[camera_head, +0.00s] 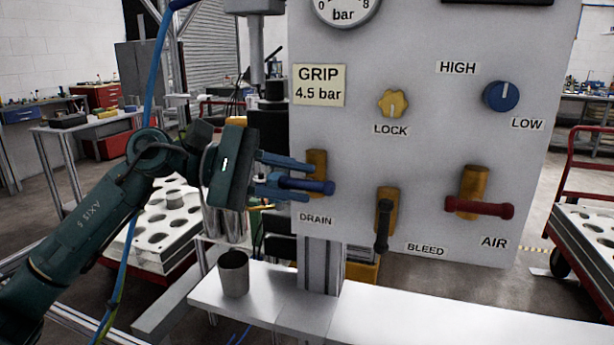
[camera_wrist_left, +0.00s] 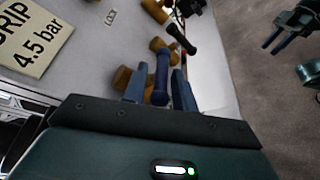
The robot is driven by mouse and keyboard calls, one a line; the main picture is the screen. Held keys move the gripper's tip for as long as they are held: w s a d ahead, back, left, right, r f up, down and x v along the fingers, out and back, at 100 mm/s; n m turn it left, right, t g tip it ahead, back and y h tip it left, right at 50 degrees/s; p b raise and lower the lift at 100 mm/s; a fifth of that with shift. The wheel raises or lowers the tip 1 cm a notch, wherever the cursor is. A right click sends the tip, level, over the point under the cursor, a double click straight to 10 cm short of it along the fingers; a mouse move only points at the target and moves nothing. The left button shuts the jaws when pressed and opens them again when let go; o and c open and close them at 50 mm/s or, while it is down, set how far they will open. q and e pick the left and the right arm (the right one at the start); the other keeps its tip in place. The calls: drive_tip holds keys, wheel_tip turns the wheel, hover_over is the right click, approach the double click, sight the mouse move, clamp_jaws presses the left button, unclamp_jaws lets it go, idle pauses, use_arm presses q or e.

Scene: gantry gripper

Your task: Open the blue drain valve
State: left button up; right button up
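The blue drain valve handle (camera_head: 318,187) lies roughly level on its brass body (camera_head: 316,162), above the DRAIN label on the grey panel. My left gripper (camera_head: 312,180) reaches in from the left, with its blue fingers at the handle. In the left wrist view the handle (camera_wrist_left: 162,78) lies between the two open fingers (camera_wrist_left: 160,82), with narrow gaps seen beside it. I see no clear grip on it. My right gripper (camera_wrist_left: 278,42) shows only at the top right of the left wrist view, away from the panel, with its fingers apart.
The black BLEED handle (camera_head: 382,228) hangs down to the right of the drain valve. The red AIR handle (camera_head: 480,207) lies level farther right. A yellow LOCK knob (camera_head: 393,103) and a blue dial (camera_head: 500,96) sit above. A grey cup (camera_head: 233,273) stands on the white ledge below.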

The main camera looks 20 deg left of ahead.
use_arm(q)
drive_tip(key=shift+x, duration=1.2)
drive_tip(key=shift+c, duration=0.5)
clamp_jaws()
drive_tip(key=shift+f, duration=0.1)
